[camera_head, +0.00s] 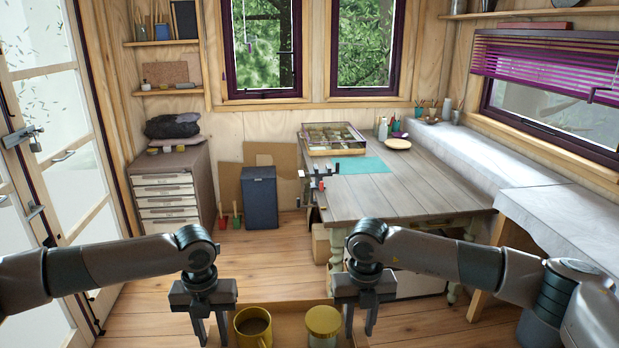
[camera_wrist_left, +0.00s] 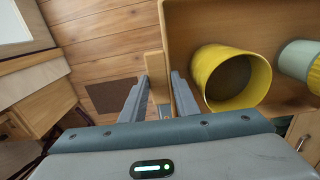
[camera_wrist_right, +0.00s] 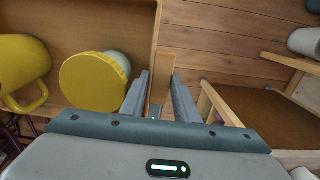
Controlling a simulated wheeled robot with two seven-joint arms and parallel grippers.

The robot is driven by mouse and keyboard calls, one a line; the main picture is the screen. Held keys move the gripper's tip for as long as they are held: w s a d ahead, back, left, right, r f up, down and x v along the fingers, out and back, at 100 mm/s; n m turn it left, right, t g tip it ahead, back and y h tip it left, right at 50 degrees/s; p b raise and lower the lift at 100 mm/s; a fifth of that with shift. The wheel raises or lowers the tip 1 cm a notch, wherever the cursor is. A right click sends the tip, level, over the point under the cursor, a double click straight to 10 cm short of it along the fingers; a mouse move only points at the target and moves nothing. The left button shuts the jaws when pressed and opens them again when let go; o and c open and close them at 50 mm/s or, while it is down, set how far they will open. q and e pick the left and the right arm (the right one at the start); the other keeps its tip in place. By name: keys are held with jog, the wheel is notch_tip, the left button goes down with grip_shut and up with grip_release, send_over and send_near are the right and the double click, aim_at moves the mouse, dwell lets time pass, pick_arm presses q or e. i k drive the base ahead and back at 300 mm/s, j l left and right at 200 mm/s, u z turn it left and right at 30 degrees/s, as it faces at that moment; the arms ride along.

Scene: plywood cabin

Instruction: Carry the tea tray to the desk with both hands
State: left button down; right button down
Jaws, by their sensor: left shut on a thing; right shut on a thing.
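The wooden tea tray (camera_head: 285,313) is at the bottom of the head view, held between my two grippers, its near part cut off. A yellow mug (camera_head: 253,328) with dark contents stands in it, and beside it a pale jar with a yellow lid (camera_head: 323,322). My left gripper (camera_head: 211,330) is shut on the tray's left handle (camera_wrist_left: 155,78). My right gripper (camera_head: 360,318) is shut on the tray's right handle (camera_wrist_right: 162,75). The mug (camera_wrist_left: 230,78) and jar (camera_wrist_right: 95,82) also show in the wrist views. The desk (camera_head: 400,190) stands ahead to the right.
On the desk are a glass-topped box (camera_head: 335,139), a teal mat (camera_head: 359,166), a round pale dish (camera_head: 397,143) and pots at the back. The desk's front part is bare. A drawer cabinet (camera_head: 170,190) and dark bin (camera_head: 259,198) stand left. Open floor lies ahead.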

aim_at(378, 202)
jog(key=i+j+z, duration=0.1)
jog(key=i+z, duration=0.15)
jog(key=i, duration=0.45)
jog(key=i+z, duration=0.25)
jog(key=i, duration=0.25)
jog(key=i+z, duration=0.3)
jog(key=i, duration=0.15)
jog(key=i+j+z, duration=0.25)
jog(key=i, duration=0.2)
jog(key=i+z, duration=0.3)
jog(key=i, duration=0.15)
jog(key=i+z, duration=0.25)
jog(key=i, duration=0.2)
jog(key=i+l+z, duration=0.1)
jog(key=i, duration=0.4)
jog(key=i+u, duration=0.1)
jog(key=u, duration=0.35)
jog(key=i+l+u, duration=0.1)
jog(key=u, duration=0.35)
jog(key=i+l+u, duration=0.1)
jog(key=u, duration=0.3)
jog(key=l+u, duration=0.1)
jog(key=u, duration=0.35)
